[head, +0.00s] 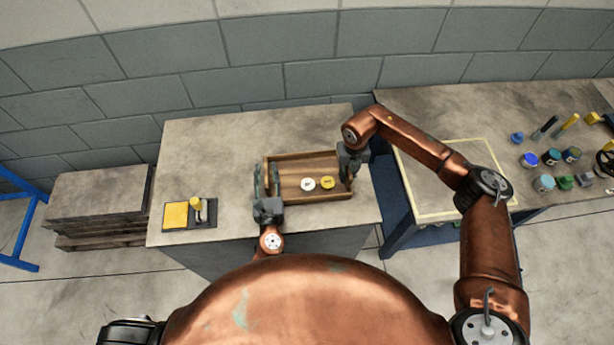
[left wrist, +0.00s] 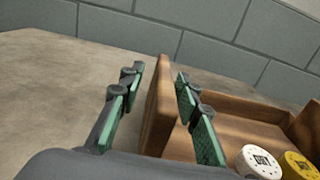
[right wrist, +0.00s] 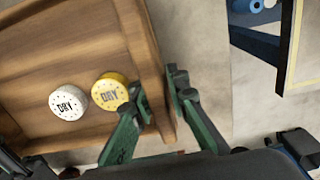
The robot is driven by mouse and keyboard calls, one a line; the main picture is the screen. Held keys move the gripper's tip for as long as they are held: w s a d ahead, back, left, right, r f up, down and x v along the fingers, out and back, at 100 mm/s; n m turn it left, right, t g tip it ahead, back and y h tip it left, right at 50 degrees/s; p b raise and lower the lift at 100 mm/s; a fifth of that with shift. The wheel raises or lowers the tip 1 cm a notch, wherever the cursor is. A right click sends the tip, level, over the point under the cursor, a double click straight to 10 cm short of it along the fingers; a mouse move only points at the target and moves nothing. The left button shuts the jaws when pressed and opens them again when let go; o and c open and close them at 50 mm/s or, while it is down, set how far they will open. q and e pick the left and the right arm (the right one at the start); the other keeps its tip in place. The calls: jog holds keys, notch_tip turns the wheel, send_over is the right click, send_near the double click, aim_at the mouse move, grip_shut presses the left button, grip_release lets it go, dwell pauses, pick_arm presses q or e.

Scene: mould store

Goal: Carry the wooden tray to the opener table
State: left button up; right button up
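The wooden tray (head: 318,195) lies on the grey-topped table (head: 215,150) in the middle of the head view. A white round puck (head: 308,184) and a yellow one (head: 327,182) are inside it, near its right half. My left gripper (head: 265,180) is open, with one finger on each side of the tray's left wall (left wrist: 157,110); a gap shows beside the wall.
A second table (head: 415,110) stands at the right, with a yellow outlined area (head: 428,216) bare inside. Jars and tools crowd its right end. A yellow pad with a brush (head: 176,215) lies at the first table's left. A stacked pallet (head: 97,195) stands further left.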

pick_arm(q)
jog(key=shift+w, duration=0.3)
grip_shut()
dwell(0.3)
jog(key=shift+r, duration=0.1)
